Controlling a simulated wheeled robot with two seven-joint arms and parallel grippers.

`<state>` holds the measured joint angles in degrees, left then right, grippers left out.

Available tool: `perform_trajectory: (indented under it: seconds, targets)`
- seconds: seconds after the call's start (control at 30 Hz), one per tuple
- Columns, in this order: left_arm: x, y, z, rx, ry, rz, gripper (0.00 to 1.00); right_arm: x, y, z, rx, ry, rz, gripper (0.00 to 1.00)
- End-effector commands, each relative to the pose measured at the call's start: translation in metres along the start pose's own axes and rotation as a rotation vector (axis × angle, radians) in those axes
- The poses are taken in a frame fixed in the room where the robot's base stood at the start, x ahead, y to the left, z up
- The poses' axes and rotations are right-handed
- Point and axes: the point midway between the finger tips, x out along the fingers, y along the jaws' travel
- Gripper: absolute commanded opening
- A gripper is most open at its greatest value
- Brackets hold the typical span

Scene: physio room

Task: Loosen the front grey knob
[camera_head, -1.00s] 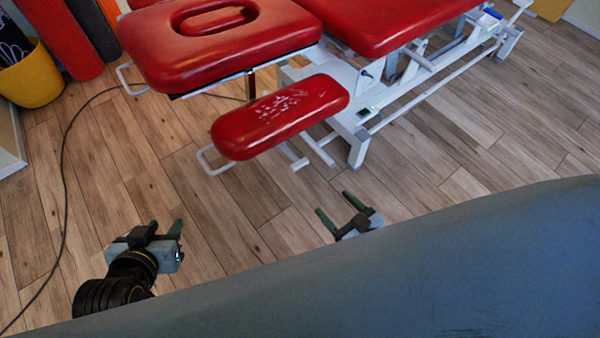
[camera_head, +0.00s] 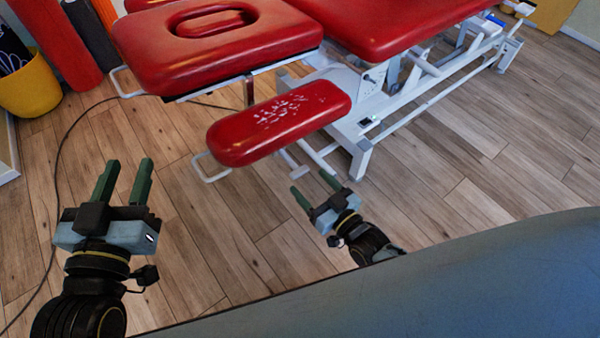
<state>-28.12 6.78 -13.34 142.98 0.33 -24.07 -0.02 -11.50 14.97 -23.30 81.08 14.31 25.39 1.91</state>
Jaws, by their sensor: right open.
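The treatment table has red pads (camera_head: 420,22) on a white frame (camera_head: 355,130). A smaller red armrest pad (camera_head: 280,122) with pale worn marks sits low at its near side. I cannot make out the front grey knob for certain; a small dark fitting (camera_head: 369,79) shows on the frame behind the armrest. My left gripper (camera_head: 127,168) is open and empty over the floor, left of the armrest. My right gripper (camera_head: 310,184) is open and empty, in the picture just below the armrest's right part, with no visible contact.
A yellow bin (camera_head: 30,90) and upright rolls (camera_head: 58,45) stand at the back left. A dark cable (camera_head: 57,170) runs along the wooden floor. A blue-grey surface (camera_head: 450,285) fills the bottom right. The floor (camera_head: 215,225) between my grippers is clear.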

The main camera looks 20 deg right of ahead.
Motion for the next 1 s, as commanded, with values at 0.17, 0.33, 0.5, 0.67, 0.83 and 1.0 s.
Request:
perform_trajectory:
  seconds: [0.17, 0.33, 0.5, 0.67, 0.83, 1.0]
  targets:
    - [-0.001, 0.006, -0.027, -0.007, 0.176, 0.014, 0.36, 0.021, 0.0, 0.001, 0.0, 0.001, 0.0, 0.71]
    - [-0.006, 0.009, -0.05, -0.013, 0.325, 0.024, 0.36, 0.038, 0.0, 0.001, 0.0, 0.001, 0.0, 0.71]
    - [-0.011, 0.012, -0.065, -0.018, 0.423, 0.031, 0.36, 0.049, 0.0, 0.001, 0.0, 0.0, 0.0, 0.71]
    - [-0.014, 0.013, -0.071, -0.02, 0.462, 0.033, 0.36, 0.053, 0.0, 0.001, 0.0, -0.002, 0.0, 0.71]
    - [-0.014, 0.013, -0.072, -0.021, 0.467, 0.033, 0.36, 0.053, 0.0, 0.001, 0.0, -0.002, 0.0, 0.71]
    - [-0.014, 0.013, -0.072, -0.02, 0.466, 0.033, 0.36, 0.053, 0.0, 0.0, 0.0, -0.002, 0.0, 0.62]
